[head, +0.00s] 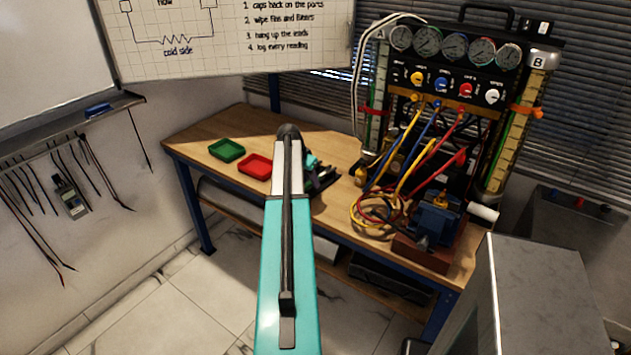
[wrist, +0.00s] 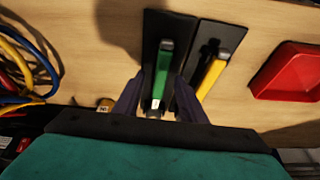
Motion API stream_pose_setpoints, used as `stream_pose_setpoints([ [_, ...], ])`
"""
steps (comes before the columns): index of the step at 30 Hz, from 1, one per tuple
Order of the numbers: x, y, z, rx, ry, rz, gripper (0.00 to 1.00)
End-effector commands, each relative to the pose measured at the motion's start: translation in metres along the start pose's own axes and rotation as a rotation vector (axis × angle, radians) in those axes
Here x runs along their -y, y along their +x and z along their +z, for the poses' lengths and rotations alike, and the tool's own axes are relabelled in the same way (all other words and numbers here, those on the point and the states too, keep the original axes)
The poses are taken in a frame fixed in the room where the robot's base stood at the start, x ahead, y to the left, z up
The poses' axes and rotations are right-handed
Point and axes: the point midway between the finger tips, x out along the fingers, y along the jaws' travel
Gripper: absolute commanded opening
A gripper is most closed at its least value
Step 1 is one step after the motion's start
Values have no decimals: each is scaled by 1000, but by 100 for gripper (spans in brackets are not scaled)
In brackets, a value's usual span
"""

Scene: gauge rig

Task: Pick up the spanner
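In the wrist view, a tool with a green handle (wrist: 162,72) and a silvery lower end lies on a dark strip on the wooden bench. A second tool with a yellow handle (wrist: 212,76) lies beside it on another dark strip. I cannot tell for sure which of them is the spanner. My gripper (wrist: 158,103) is open, its two dark fingers on either side of the green-handled tool's lower part. No contact between fingers and tool is clear. In the head view my arm hides most of this spot.
A red tray (head: 255,166) and a green tray (head: 227,150) sit on the bench (head: 190,138) to the left. Coloured hoses (head: 375,212) and a blue vise (head: 437,220) are to the right, before the gauge rig (head: 455,75). A grey cabinet (head: 550,290) stands at front right.

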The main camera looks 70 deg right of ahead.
Motion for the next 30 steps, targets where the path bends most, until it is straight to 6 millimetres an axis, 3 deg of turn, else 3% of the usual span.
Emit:
stream_pose_setpoints([
  [2,0,0,0,0,0,0,38],
  [9,0,0,0,0,0,0,0],
  [30,0,-12,-5,-1,0,-1,0],
])
